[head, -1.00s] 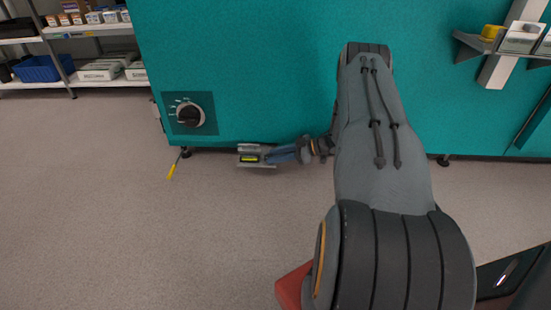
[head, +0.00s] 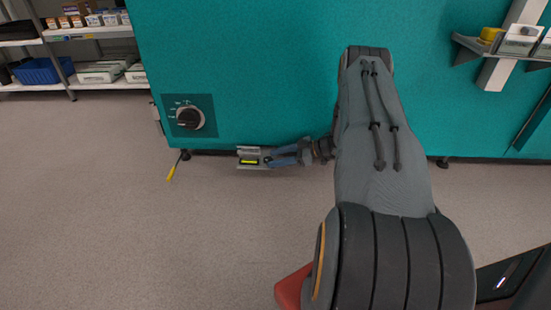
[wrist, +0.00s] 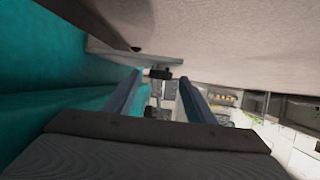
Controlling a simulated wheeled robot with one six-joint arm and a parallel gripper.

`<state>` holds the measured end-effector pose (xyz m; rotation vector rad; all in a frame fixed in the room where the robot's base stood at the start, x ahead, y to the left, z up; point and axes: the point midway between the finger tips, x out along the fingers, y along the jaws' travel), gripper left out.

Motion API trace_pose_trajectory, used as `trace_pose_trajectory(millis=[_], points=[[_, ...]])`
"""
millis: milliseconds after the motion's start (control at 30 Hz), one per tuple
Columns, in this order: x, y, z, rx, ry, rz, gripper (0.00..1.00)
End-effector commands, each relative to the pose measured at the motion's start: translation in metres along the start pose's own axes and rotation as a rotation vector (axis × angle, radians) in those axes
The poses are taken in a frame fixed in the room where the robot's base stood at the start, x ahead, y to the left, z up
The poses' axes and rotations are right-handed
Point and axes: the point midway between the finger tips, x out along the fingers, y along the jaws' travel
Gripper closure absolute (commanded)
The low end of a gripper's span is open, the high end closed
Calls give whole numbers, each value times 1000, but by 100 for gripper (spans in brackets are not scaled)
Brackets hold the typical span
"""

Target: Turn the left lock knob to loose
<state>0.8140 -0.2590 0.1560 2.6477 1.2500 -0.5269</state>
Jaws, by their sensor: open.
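A metal bracket (head: 252,167) with a yellow-green level vial (head: 248,161) sits low at the bottom edge of the teal chamber in the head view. My gripper (head: 271,158) is just right of it, its blue fingers open and pointing left at it, with no clear contact. In the wrist view my gripper (wrist: 160,79) has its fingers apart, and a small dark crosspiece on a stem (wrist: 158,74) shows between and beyond the tips. This may be the lock knob; I cannot tell whether it is the left one or how it is turned.
A round dial knob (head: 190,117) with printed marks is on the teal chamber (head: 260,80), above left of the bracket. Shelves (head: 90,32) stand at the back left. The grey floor (head: 130,230) in front is clear.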

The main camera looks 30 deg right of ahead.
Motion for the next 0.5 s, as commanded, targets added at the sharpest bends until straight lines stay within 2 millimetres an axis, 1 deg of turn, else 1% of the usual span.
trace_pose_trajectory(millis=[33,300,400,500], points=[[-8,0,-1,0,0,3,50],[-52,0,-2,0,-1,3,50],[-64,0,-2,1,0,1,50],[-69,0,-1,0,0,0,50]])
